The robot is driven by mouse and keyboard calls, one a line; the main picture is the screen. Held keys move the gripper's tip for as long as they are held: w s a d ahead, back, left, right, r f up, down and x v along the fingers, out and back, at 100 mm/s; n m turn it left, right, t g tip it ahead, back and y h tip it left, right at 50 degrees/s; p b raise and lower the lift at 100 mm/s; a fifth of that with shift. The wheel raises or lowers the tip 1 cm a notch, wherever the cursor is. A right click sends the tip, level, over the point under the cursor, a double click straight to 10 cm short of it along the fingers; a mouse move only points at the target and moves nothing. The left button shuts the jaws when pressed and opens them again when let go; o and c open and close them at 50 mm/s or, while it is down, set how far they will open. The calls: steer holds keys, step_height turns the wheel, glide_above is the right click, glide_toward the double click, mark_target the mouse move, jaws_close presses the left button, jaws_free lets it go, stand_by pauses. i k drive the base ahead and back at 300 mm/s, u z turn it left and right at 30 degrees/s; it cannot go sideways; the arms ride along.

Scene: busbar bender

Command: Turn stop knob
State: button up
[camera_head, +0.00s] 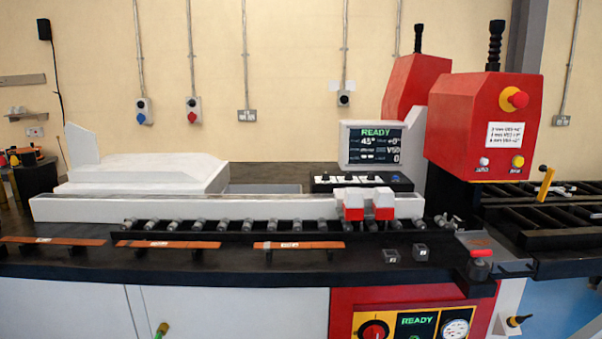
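The stop blocks (352,207), a pair with red and white faces, sit on the white rail right of centre. I cannot tell which part is the stop knob. A dark round knob with a red top (480,253) stands at the right end of the roller bed. A red mushroom button (517,99) sits on a yellow base on the red machine head. A red rotary knob (374,332) on a yellow plate shows at the bottom of the red cabinet. My gripper is not in view.
The screen (375,145) reads READY. Several copper bars (168,244) lie along the front of the dark bench. Small dark blocks (391,256) stand near the rollers. A yellow lever (545,183) rises at the right. The bench front between bars and blocks has free room.

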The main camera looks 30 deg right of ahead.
mark_target(349, 176)
steer(key=z, duration=0.15)
steer(key=k, duration=0.2)
steer(key=u, duration=1.45)
steer(key=k, duration=0.65)
steer(key=z, duration=0.35)
steer(key=i, duration=1.7)
steer(key=u, duration=0.3)
